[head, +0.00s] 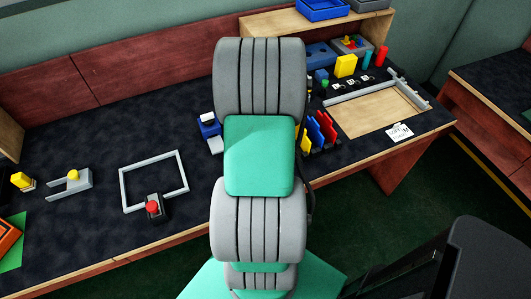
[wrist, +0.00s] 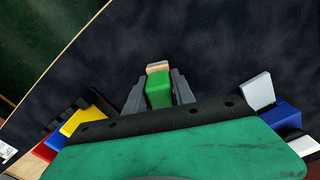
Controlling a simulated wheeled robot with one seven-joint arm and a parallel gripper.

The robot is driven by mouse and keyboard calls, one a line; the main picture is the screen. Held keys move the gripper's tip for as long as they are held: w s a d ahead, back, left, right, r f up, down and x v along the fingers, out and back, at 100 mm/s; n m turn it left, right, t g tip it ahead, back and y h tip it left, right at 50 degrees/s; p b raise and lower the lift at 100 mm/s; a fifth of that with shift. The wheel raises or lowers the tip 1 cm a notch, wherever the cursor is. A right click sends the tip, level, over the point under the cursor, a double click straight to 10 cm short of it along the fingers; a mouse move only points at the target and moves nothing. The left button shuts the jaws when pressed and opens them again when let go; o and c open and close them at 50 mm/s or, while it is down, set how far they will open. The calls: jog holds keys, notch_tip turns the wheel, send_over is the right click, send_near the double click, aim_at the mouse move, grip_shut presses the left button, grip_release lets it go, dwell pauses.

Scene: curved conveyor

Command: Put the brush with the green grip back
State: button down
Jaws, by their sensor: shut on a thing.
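My gripper (wrist: 158,84) shows in the wrist view with its two grey fingers on either side of a green block-like grip (wrist: 159,95) with a tan end. This looks like the brush with the green grip, held between the fingers. Its bristles cannot be made out. The dark tabletop lies beyond it, and I cannot tell the gap between them. In the head view my own arm hides the gripper and the brush. No empty place for the brush can be clearly told in either view.
A rack with blue, yellow and red pieces (head: 318,132) stands right of my arm, and at left in the wrist view (wrist: 78,124). A blue-and-white object (head: 209,124) is left of my arm. A grey frame (head: 154,158) with a red button (head: 152,207) lies further left. Bare tabletop lies between.

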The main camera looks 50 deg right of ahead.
jog(key=shift+f, duration=0.1)
jog(key=shift+f, duration=0.15)
jog(key=c, duration=1.1)
grip_release()
jog(key=shift+o, duration=0.2)
notch_tip(320, 180, up, 13)
jog(key=shift+f+b, duration=0.2)
jog(key=shift+b, duration=0.1)
jog(key=w+a+r+n, duration=0.3)
jog(key=w+a, duration=0.3)
jog(key=a, duration=0.3)
jog(key=a+r+n+t, duration=0.2)
jog(key=a+n, duration=0.5)
jog(key=a, duration=1.5)
jog(key=shift+w+a+r+n+t, duration=0.3)
jog(key=shift+w+n+t, duration=0.15)
jog(key=shift+t, duration=0.15)
